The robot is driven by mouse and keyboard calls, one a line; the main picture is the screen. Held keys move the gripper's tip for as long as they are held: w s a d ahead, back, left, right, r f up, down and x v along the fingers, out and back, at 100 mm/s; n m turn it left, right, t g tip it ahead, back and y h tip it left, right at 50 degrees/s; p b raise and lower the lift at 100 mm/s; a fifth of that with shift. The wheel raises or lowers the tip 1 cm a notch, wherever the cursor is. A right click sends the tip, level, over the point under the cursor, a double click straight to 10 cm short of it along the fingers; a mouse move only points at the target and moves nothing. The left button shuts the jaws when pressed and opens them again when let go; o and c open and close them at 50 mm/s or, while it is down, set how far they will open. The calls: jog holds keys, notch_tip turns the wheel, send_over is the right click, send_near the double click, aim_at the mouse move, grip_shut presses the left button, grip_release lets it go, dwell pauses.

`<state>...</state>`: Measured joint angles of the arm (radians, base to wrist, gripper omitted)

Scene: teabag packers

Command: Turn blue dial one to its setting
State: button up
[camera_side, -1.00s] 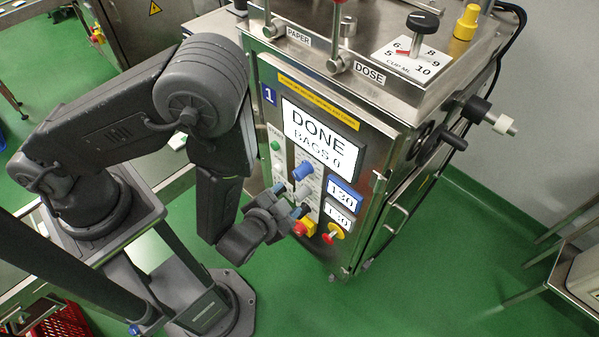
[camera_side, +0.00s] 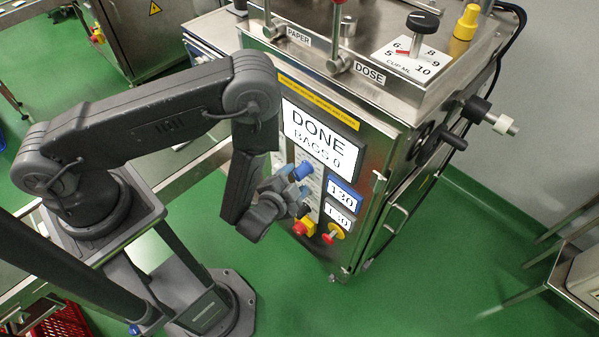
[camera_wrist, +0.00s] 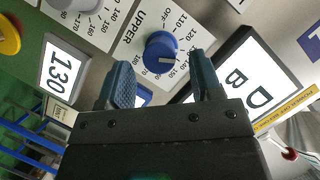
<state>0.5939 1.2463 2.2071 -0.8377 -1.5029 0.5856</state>
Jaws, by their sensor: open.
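The blue dial (camera_side: 303,170) is on the front panel of the machine, below the large screen. In the wrist view the blue dial (camera_wrist: 161,52) is beside the word UPPER, with a printed scale around it and a pale pointer mark. I cannot surely read the number at the mark. My gripper (camera_side: 297,191) is open and empty in front of the panel, just below the dial in the side view. In the wrist view the dial shows ahead, between and beyond the two fingers. I see no contact with it.
The large screen (camera_side: 321,137) reads DONE, BAGS 0. A blue-framed display (camera_side: 342,194) reads 130, with another display (camera_side: 339,215) below. A grey dial (camera_wrist: 75,4) is near the blue one. A red knob on yellow (camera_side: 333,233) and another red button (camera_side: 301,228) are close below my gripper.

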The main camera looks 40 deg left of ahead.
aim_at(297, 177)
jog(key=shift+x, duration=1.8)
jog(key=shift+c, duration=0.3)
jog(key=c, duration=0.9)
jog(key=shift+o, duration=0.2)
